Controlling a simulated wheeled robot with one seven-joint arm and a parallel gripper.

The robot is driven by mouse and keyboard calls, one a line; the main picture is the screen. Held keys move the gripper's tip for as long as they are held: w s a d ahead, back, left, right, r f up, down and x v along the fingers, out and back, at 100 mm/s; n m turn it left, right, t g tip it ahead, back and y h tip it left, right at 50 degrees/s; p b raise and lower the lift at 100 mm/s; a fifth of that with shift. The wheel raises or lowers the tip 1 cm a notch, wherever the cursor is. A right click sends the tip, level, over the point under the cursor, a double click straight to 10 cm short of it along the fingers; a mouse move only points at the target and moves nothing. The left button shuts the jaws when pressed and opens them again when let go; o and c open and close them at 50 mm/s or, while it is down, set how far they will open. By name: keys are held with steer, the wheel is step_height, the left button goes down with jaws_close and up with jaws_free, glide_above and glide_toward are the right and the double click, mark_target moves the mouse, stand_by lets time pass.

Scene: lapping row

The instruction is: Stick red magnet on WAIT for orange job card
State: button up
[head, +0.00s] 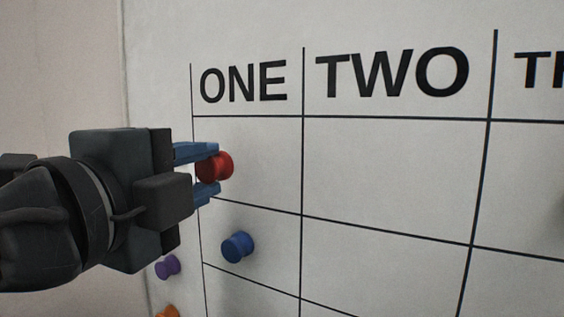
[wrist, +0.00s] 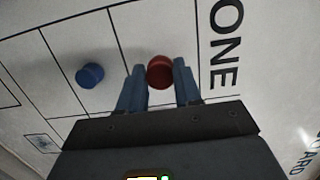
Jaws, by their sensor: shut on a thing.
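A red magnet (head: 216,166) is between the blue fingers of my gripper (head: 206,172), which is shut on it. The magnet is in front of the top cell of the column headed ONE on the white board (head: 395,170). I cannot tell whether it touches the board. In the wrist view the red magnet (wrist: 160,71) also shows between the fingertips of my gripper (wrist: 159,82). No word WAIT and no orange job card can be read in either view.
A blue magnet (head: 237,247) is on the board in the cell below; it shows in the wrist view (wrist: 90,75). A purple magnet (head: 167,267) and an orange magnet (head: 167,312) are at the lower left. The cells under TWO (head: 392,73) look empty.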

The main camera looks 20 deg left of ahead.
steer(key=shift+w, duration=0.55)
steer(key=shift+w+d+b, duration=0.1)
steer(key=shift+w+b, duration=0.35)
steer(key=shift+w, duration=0.6)
steer(key=o, duration=1.1)
steer(key=s, duration=0.2)
steer(key=s+b, duration=0.1)
steer(key=s, duration=0.2)
steer(key=s+b, duration=0.1)
steer(key=s, duration=0.1)
steer(key=shift+s+d, duration=0.3)
steer(key=shift+s, duration=0.15)
